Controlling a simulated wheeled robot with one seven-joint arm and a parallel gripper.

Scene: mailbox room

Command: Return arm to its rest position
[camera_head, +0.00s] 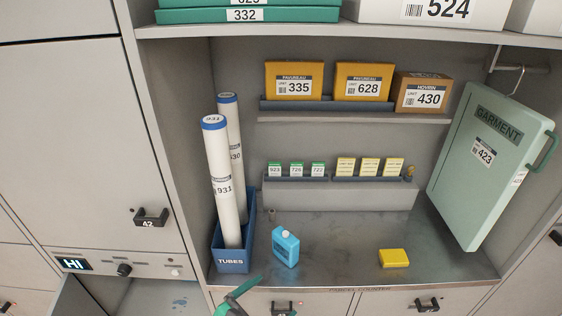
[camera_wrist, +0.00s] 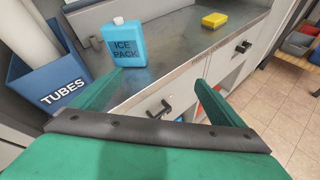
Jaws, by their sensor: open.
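My gripper (camera_wrist: 155,95) is open, with its two green fingers apart and nothing between them. In the head view only a green part of it (camera_head: 236,297) shows at the bottom edge, in front of the counter's front edge and below the tubes bin. In the wrist view the fingers point toward the counter and its drawer fronts. A blue ice pack (camera_head: 286,247) stands upright on the metal counter (camera_head: 335,250), apart from my gripper; it also shows in the wrist view (camera_wrist: 124,45). The rest of my arm is hidden.
A blue tubes bin (camera_head: 232,262) holds two white tubes (camera_head: 221,185). A yellow block (camera_head: 394,258) lies at the counter's right. A green garment case (camera_head: 490,165) hangs at right. Drawer handles (camera_head: 427,305) stick out below the counter. A tiled floor (camera_wrist: 285,110) lies at right.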

